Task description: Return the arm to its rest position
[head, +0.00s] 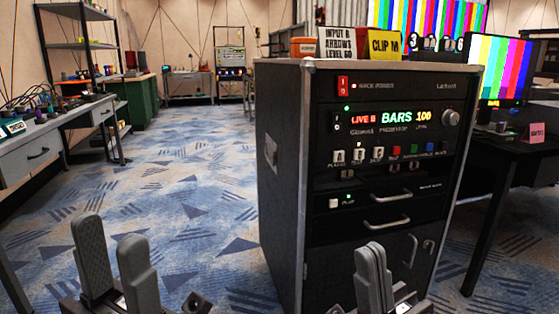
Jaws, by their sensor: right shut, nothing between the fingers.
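My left gripper (113,245) is at the bottom left of the head view, over the carpet. Its two grey fingers stand apart with a gap between them, and nothing is held. My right gripper (373,258) is at the bottom, in front of the lower part of the black equipment rack (285,180). Its fingers are together and hold nothing. Whether it touches the rack cannot be told. Both grippers point up in the picture; most of both arms is out of view.
The rack's control panel (395,125) reads "LIVE B", "BARS" and "100". Drawer handles (388,223) stick out below. A workbench (45,145) stands at left, and a dark table (500,160) with a color-bar monitor (500,68) at right. Patterned carpet (190,190) lies clear between.

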